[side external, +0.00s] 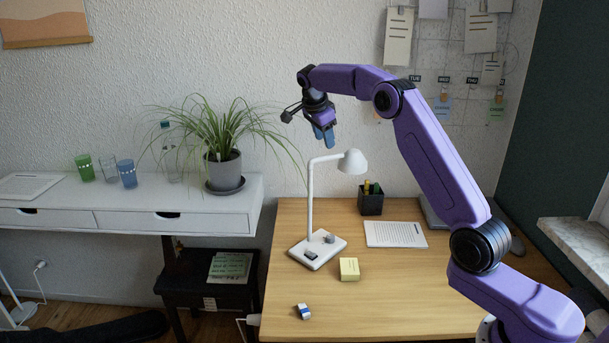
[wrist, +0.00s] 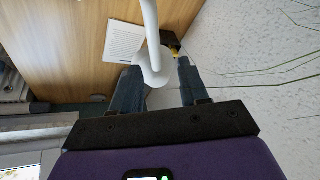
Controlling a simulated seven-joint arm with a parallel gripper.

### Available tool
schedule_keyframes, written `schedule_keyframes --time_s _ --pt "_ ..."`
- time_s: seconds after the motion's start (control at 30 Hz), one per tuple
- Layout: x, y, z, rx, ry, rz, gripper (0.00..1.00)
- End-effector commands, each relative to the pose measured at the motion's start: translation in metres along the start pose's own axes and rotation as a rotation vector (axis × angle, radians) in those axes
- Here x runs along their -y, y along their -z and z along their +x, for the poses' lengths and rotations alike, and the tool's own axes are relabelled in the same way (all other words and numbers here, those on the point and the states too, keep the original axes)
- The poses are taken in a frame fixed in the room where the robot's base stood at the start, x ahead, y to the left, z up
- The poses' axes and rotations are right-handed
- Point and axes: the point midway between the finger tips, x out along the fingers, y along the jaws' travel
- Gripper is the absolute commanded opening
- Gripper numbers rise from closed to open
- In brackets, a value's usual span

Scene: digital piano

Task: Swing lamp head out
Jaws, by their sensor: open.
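The white desk lamp stands on the wooden desk, with its base (side external: 318,249) flat and its post (side external: 310,200) upright. Its lamp head (side external: 352,162) hangs from a short arm pointing right in the side external view. My gripper (side external: 324,135) is above the lamp's arm, fingers pointing down, apart from the head as far as I can tell. In the wrist view my gripper (wrist: 157,75) is open, and the lamp head (wrist: 152,68) shows between and beyond the blue fingers. Nothing is held.
On the desk (side external: 400,290) are a black pen cup (side external: 370,201) close behind the head, a paper sheet (side external: 396,234), a yellow note block (side external: 349,268) and a small blue-white eraser (side external: 303,311). A potted plant (side external: 224,170) with long leaves reaches toward the lamp from the left shelf.

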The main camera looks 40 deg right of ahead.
Motion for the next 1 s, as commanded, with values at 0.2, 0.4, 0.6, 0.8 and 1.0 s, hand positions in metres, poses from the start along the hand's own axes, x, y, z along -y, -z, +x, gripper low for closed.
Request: schedule_keyframes --time_s 0.2,0.4,0.6,0.8,1.0 --pt "0.001 0.0 -0.039 0.0 0.003 0.001 0.44" --pt "0.001 -0.001 -0.072 0.0 0.004 0.001 0.44" --pt "0.001 -0.001 -0.094 -0.001 0.001 0.001 0.44" --pt "0.001 -0.001 -0.107 0.0 0.0 0.001 0.44" --pt "-0.002 -0.009 -0.117 0.01 0.006 -0.055 0.44"
